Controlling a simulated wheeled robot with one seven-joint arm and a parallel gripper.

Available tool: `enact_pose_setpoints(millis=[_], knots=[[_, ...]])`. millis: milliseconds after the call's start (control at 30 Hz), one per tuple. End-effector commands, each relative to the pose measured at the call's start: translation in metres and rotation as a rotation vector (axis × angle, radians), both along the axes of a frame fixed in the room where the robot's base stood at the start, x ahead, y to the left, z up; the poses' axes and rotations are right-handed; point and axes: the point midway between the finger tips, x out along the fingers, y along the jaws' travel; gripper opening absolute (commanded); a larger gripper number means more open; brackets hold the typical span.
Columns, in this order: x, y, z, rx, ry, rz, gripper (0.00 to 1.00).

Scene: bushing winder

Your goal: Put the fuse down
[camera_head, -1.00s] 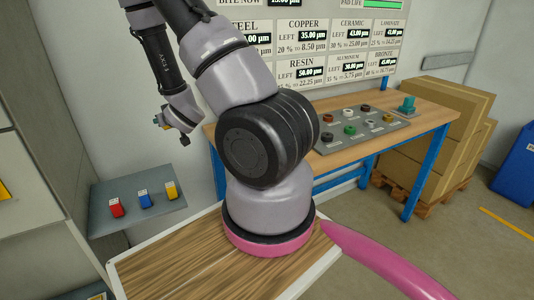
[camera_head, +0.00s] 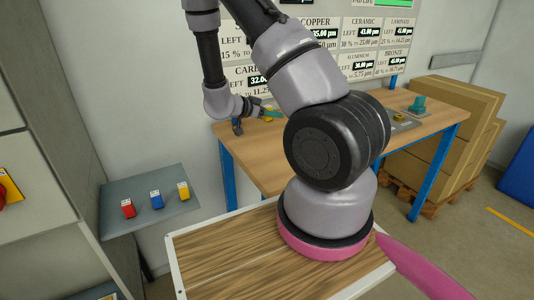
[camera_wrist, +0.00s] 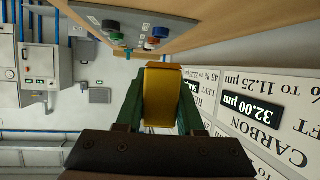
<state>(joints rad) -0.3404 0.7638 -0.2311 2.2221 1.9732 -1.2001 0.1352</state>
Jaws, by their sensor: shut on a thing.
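The fuse appears to be the yellow, rounded piece (camera_wrist: 161,92) between the two green fingers in the wrist view. My gripper (camera_wrist: 161,104) is shut on it, with one finger against each side. In the head view my gripper (camera_head: 263,110) is small, above the back left part of the wooden workbench (camera_head: 262,150), and a bit of yellow shows at its tip. The fuse's far end is hidden, and I cannot tell its height above the bench.
A grey panel (camera_wrist: 150,20) with coloured round pieces lies on the bench; my arm hides most of it in the head view. Red, blue and yellow blocks sit on a grey shelf (camera_head: 150,222) at left. A sign board (camera_head: 375,48) hangs behind. Cardboard boxes (camera_head: 440,145) stand at right.

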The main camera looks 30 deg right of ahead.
Motion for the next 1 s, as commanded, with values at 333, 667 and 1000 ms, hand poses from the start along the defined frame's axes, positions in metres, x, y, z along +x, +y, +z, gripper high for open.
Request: enact_pose_setpoints(millis=[333,667,1000], knots=[[-0.024,0.01,-0.034,-0.002,0.003,-0.17,0.0],[-0.024,0.01,-0.076,0.0,-0.001,-0.168,0.0],[-0.023,0.011,-0.115,-0.001,-0.003,-0.167,0.0]])
